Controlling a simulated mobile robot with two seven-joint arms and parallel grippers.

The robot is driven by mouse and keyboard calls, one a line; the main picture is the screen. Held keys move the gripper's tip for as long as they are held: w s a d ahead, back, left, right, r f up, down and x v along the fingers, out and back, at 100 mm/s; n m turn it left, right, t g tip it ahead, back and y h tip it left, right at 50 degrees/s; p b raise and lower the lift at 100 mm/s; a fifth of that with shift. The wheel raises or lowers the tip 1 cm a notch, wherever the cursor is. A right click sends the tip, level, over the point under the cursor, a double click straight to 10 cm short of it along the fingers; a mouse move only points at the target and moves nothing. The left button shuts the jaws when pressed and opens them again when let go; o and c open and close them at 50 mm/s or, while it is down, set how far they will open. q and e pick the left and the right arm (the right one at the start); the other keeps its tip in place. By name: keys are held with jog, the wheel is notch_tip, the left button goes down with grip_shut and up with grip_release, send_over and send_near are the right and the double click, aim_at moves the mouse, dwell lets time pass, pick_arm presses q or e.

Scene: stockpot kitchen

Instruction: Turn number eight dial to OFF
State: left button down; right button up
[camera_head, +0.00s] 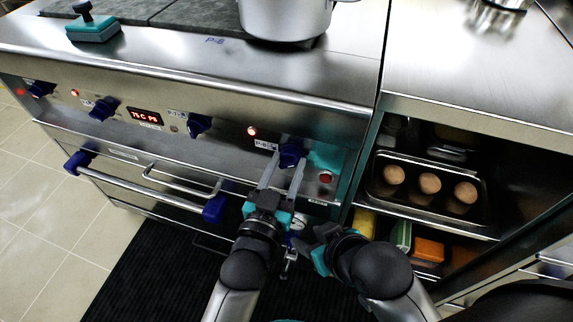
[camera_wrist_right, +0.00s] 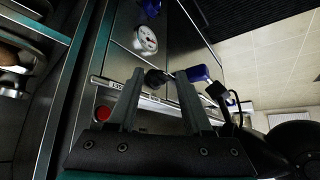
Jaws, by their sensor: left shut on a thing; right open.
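The number eight dial (camera_head: 291,152) is a dark blue knob on the steel stove's front panel, beside a small P-8 label (camera_head: 262,145). My left gripper (camera_head: 286,165) is shut on this dial, one finger on each side of it. The fingers partly cover the dial, so its exact pointer position cannot be read. A red indicator light (camera_head: 252,131) glows up and left of the dial. My right gripper (camera_head: 313,243) is open and empty, lower and to the right in the head view. Its two spread fingers show in the right wrist view (camera_wrist_right: 158,78).
Other blue dials (camera_head: 198,126) line the panel to the left. A red button (camera_head: 325,177) sits right of the dial. An oven handle (camera_head: 150,185) with blue ends runs below. A pot (camera_head: 285,18) stands on the stove. A tray (camera_head: 380,192) sits on the right shelf.

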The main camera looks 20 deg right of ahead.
jog(key=shift+s, duration=0.1)
pick_arm(q)
jog(key=shift+n+p, duration=0.8)
pick_arm(e)
jog(key=s+d+r+g+h, duration=0.1)
jog(key=s+d+g, duration=0.1)
jog(key=s+d, duration=0.1)
pick_arm(q)
jog(key=n+p, duration=0.2)
jog(key=n, duration=0.2)
jog(key=shift+p, duration=0.4)
jog(key=n, duration=0.2)
jog(key=shift+n+p, duration=0.4)
jog(key=shift+n, duration=1.2)
pick_arm(e)
notch_tip(320, 180, down, 9)
jog(key=g, duration=0.2)
jog(key=shift+s+d+h, duration=0.15)
jog(key=shift+s+h, duration=0.1)
jog(key=shift+h, duration=0.05)
pick_arm(q)
jog(key=shift+c, duration=1.6)
grip_release()
